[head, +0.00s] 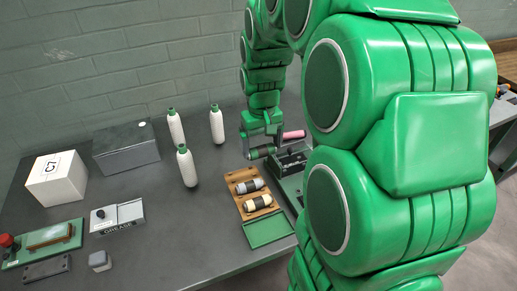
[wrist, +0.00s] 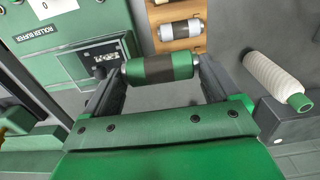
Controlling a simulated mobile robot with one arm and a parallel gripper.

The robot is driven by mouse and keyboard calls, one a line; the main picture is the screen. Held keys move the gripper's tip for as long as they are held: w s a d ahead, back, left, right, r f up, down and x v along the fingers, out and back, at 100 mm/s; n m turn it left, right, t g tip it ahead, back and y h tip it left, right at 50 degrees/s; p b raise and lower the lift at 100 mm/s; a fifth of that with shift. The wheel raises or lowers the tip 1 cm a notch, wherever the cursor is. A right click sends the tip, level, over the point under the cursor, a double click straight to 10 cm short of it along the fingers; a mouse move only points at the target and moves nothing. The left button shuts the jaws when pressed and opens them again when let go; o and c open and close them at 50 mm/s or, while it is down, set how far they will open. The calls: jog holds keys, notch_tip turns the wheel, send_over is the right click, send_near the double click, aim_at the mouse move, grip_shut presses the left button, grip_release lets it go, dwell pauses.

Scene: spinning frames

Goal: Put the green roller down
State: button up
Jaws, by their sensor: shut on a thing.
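My gripper (wrist: 162,72) is shut on the green roller (wrist: 158,69), which has green ends and a dark middle band. The roller lies across between the two fingertips in the wrist view. In the head view my gripper (head: 262,149) and the green roller (head: 259,153) are just beyond the wooden rack (head: 240,181). The rack holds a silver roller and a cream roller; its wood (wrist: 179,45) and the silver roller (wrist: 181,30) also show in the wrist view. My arm hides part of the area to the right.
A green machine labelled roller buffer (wrist: 60,45) stands beside the held roller. A pink roller (head: 293,134) is near it. Several white bobbins (head: 187,165) stand left of the rack. A green tray (head: 268,230) lies in front. Bare table shows left of the rack.

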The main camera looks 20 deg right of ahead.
jog(key=w+d+f, duration=0.2)
jog(key=w+f, duration=0.1)
jog(key=w, duration=0.2)
jog(key=w+d+f, duration=0.2)
jog(key=w, duration=0.3)
jog(key=w+d+f, duration=0.2)
jog(key=w+f, duration=0.1)
jog(key=w, duration=0.2)
jog(key=shift+w+f, duration=0.25)
jog(key=shift+f, duration=0.1)
jog(key=shift+w+d+f, duration=0.25)
jog(key=shift+w+f, duration=0.45)
jog(key=shift+f, duration=0.05)
jog(key=shift+w+f, duration=0.1)
jog(key=shift+f, duration=1.5)
jog(key=shift+f, duration=0.15)
jog(key=o, duration=0.9)
jog(key=shift+c, duration=0.2)
